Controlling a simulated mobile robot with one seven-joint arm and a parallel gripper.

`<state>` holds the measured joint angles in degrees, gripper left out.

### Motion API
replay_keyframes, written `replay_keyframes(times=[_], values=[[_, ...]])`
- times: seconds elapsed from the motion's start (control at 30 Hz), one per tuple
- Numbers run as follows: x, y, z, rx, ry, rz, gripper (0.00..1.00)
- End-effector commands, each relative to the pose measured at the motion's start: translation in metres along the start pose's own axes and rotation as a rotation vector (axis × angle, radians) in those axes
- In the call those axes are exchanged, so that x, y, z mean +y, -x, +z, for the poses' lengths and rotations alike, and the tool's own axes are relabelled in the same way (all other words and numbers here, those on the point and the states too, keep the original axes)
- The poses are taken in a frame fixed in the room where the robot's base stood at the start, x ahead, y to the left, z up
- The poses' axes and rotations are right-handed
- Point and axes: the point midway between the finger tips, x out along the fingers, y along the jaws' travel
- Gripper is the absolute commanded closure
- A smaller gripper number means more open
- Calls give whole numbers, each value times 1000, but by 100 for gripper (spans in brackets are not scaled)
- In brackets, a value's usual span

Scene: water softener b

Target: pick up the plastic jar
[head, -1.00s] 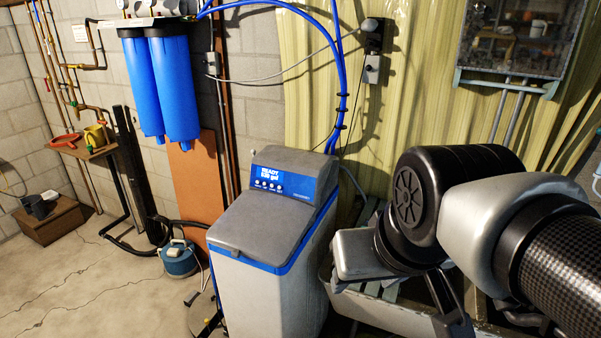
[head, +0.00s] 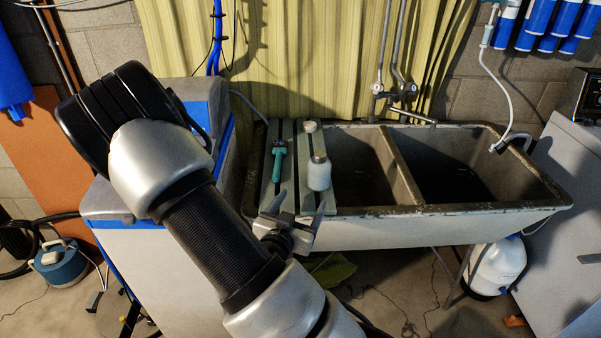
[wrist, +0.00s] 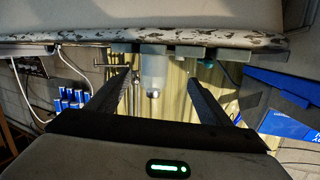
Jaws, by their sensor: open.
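A whitish plastic jar (head: 319,174) with a pale cap stands upright on the slatted board over the left side of the sink in the head view. My gripper (head: 297,210) is open and empty, in front of the jar and a little lower, near the sink's front rim. In the upside-down wrist view, the jar (wrist: 154,68) shows beyond and between the two fingers of my gripper (wrist: 160,75), apart from them.
A teal-handled tool (head: 278,160) lies on the slats left of the jar. A small pale round-topped object (head: 310,127) is behind it. The double sink (head: 440,209) has open basins to the right. The water softener (head: 150,245) stands left, partly behind my arm.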

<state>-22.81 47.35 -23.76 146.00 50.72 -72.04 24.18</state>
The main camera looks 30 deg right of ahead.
Motion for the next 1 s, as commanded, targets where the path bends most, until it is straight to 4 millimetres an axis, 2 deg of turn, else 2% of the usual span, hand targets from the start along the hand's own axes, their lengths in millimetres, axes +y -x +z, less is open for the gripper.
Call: replay_keyframes(times=[0.03, 0.13, 0.23, 0.37, 0.43, 0.5, 0.8, 1.0], values=[[7, -1, 4, 58, 36, 1, 27], [13, 0, -3, 142, 69, -6, 27], [14, -3, -6, 180, 81, -10, 27], [15, -17, -5, 187, 76, -8, 27], [16, -26, -6, 187, 76, -8, 27], [15, -42, -18, 185, 82, -7, 27], [13, -102, -28, 182, 84, -9, 27], [12, -119, -31, 181, 84, -11, 27]])
